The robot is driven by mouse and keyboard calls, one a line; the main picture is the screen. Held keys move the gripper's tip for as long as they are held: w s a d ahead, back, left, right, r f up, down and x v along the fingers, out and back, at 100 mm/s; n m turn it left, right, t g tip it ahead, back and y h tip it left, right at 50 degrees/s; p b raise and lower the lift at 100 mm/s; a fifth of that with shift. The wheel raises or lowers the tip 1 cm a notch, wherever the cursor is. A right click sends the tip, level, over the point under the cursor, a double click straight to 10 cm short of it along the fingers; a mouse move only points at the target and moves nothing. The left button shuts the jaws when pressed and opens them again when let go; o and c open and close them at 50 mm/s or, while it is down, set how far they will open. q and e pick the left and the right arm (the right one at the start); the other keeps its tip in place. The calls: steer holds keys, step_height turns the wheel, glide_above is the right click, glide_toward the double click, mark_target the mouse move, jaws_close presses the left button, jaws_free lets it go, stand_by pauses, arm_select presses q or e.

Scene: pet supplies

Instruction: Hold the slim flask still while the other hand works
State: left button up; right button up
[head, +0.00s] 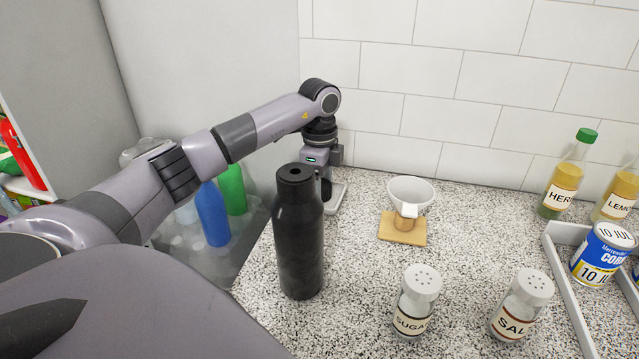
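A tall black flask (299,245) with a short neck and dark cap stands upright on the speckled counter, left of centre. My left arm reaches in from the left and bends down behind the flask. My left gripper (326,186) points down just behind and to the right of the flask's top. The flask hides part of the gripper, so I cannot see whether its fingers are apart or together. I see no sign that it grips the flask. My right gripper is out of view.
A white cup-shaped dripper (411,190) stands on a wooden base (390,232). Sugar (417,303) and salt (520,306) shakers stand in front. A grey tray (567,290), a can (602,252) and a herb bottle (566,178) are at right. Blue (212,214) and green (233,190) bottles stand left.

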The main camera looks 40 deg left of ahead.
arm_select(q)
step_height(320, 180, up, 12)
steer(key=shift+r, duration=0.2)
stand_by(0.4)
